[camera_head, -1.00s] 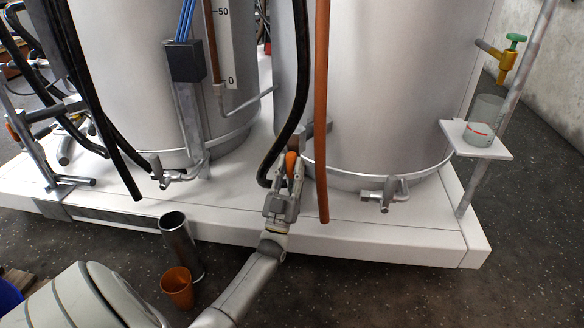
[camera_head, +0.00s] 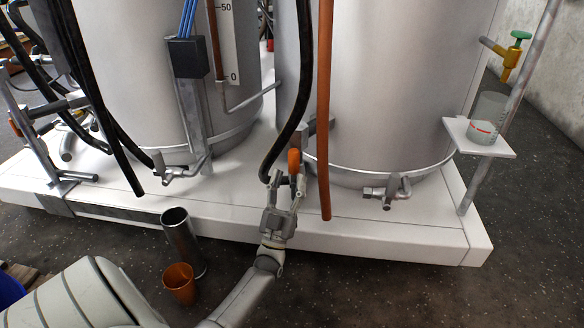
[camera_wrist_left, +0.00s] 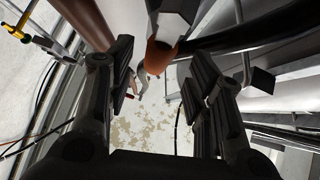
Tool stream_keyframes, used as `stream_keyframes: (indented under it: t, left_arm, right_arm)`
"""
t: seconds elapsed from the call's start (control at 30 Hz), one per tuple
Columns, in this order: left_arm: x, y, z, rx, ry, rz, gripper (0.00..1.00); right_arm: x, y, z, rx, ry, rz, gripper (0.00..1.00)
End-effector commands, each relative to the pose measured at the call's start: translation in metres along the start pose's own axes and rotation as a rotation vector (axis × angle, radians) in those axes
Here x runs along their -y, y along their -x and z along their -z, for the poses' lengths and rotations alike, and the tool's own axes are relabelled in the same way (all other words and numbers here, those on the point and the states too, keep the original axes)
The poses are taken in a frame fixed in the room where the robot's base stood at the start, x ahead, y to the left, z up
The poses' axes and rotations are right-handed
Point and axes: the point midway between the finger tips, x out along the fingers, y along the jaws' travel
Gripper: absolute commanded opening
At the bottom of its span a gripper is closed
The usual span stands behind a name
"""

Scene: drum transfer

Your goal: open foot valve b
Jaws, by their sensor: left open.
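An orange-tipped handle (camera_head: 294,160), which I take to be the handle of foot valve b, stands low between the two tanks. A grey metal block (camera_head: 318,127) is just above and behind it. My left gripper (camera_head: 287,183) is open just below and in front of the handle. In the left wrist view the orange end (camera_wrist_left: 158,57) shows beyond and between the spread fingers, with a gap to each finger. The valve body is mostly hidden by the hoses and gripper. My right gripper is not in view.
A black hose (camera_head: 283,135) hangs left of the handle and an orange-brown pipe (camera_head: 324,110) right of it. Small outlet taps (camera_head: 386,192) sit at the tank feet. A metal cylinder (camera_head: 181,240) and brown cup (camera_head: 180,284) stand on the floor. A beaker (camera_head: 486,115) rests on a shelf.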

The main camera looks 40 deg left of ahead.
Motion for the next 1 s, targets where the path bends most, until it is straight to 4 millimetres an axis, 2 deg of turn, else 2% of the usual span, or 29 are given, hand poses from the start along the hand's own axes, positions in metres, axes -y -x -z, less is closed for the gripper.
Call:
stream_keyframes:
  t: [0.03, 0.2, 0.4, 1.0]
  left_arm:
    - [0.000, 0.013, -0.001, 0.005, 0.000, 0.001, 0.48]
    - [0.000, 0.047, -0.001, 0.004, 0.001, 0.001, 0.48]
    - [0.000, 0.069, -0.001, 0.002, 0.002, 0.002, 0.48]
    - [0.000, 0.073, 0.000, 0.000, 0.001, 0.002, 0.48]
  right_arm:
    - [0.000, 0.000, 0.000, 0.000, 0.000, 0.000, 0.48]
    - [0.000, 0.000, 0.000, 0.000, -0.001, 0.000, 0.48]
    - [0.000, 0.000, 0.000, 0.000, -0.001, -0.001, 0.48]
    - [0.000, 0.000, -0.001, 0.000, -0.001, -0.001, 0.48]
